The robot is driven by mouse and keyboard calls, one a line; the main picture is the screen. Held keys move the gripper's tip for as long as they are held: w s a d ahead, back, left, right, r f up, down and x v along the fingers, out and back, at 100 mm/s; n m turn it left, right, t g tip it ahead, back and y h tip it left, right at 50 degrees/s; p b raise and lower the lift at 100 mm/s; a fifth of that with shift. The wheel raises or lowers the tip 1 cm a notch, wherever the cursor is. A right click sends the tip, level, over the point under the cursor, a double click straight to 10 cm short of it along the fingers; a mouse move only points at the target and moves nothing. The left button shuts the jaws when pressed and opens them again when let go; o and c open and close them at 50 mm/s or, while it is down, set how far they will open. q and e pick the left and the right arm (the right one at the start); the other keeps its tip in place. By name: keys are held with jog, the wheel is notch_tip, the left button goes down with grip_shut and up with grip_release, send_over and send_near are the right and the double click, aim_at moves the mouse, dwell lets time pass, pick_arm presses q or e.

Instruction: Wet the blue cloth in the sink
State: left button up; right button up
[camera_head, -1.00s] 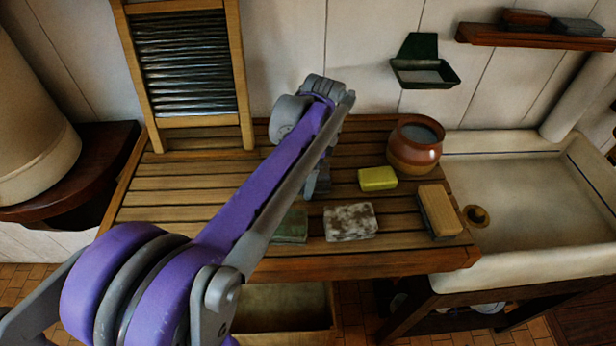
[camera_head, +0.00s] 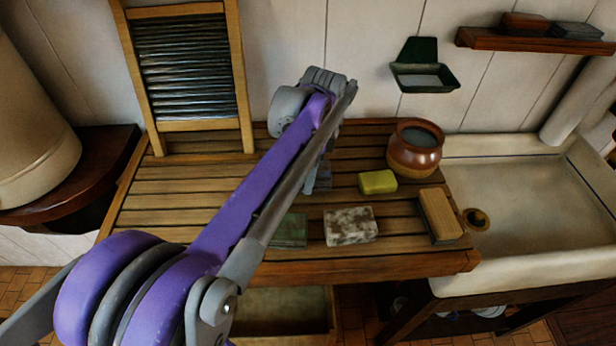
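The pale sink (camera_head: 540,205) stands at the right, with a round drain (camera_head: 476,218) at its left side. I cannot make out a blue cloth for certain. My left arm (camera_head: 262,190) reaches from the lower left over the slatted wooden counter (camera_head: 165,190). Its far end bends down behind the forearm. A small dark grey-blue piece shows beside the forearm above the counter; I cannot tell whether it is part of my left gripper or a cloth. The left fingertips are hidden. My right gripper is not in view.
On the counter lie a yellow sponge (camera_head: 377,182), a mottled block (camera_head: 350,225), a green block (camera_head: 290,230), a wooden brush (camera_head: 440,215) and a brown pot (camera_head: 415,148). A washboard (camera_head: 185,75) leans at the back. A green soap dish (camera_head: 425,77) and a shelf (camera_head: 530,40) hang above.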

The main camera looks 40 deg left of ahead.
pick_arm(q)
notch_tip(320, 180, up, 8)
jog(key=shift+f, duration=0.2)
notch_tip(320, 180, up, 2)
jog(key=shift+r+p, duration=0.1)
jog(key=shift+p, duration=0.55)
jog(key=shift+w+r+p, duration=0.1)
jog(key=shift+r+p, duration=0.4)
jog(key=shift+r, duration=0.45)
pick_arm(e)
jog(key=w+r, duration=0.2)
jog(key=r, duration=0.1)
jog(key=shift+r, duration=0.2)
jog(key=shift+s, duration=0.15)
pick_arm(q)
jog(key=shift+d, duration=0.1)
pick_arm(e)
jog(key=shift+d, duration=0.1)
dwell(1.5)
